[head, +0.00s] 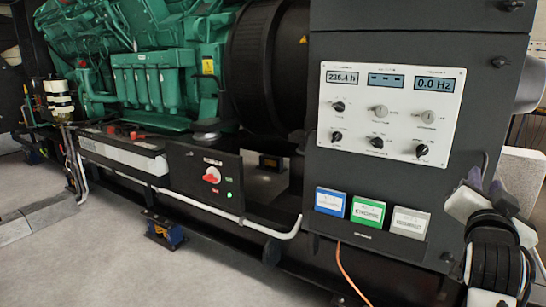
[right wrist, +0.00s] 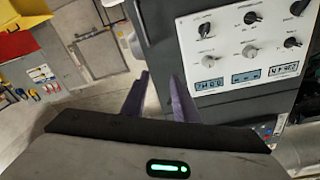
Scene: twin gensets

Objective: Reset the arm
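My right arm shows at the right edge in the head view, in front of the dark control cabinet (head: 335,158). Its gripper (head: 484,178) points up beside the cabinet's lower right side. In the right wrist view my right gripper (right wrist: 160,100) has two purple-grey fingers standing apart with nothing between them, so it is open and empty. The cabinet's white control panel (right wrist: 250,45) shows upside down to the right of the fingers. The same panel (head: 390,112) has knobs and three displays in the head view. My left gripper is not in view.
A green genset engine (head: 150,75) stands at the left. A dark box with a red switch (head: 212,175) is on its base frame. Blue, green and white cards (head: 368,211) sit low on the cabinet. An orange cable (head: 348,275) hangs below. Grey floor (head: 90,265) is open at the front left.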

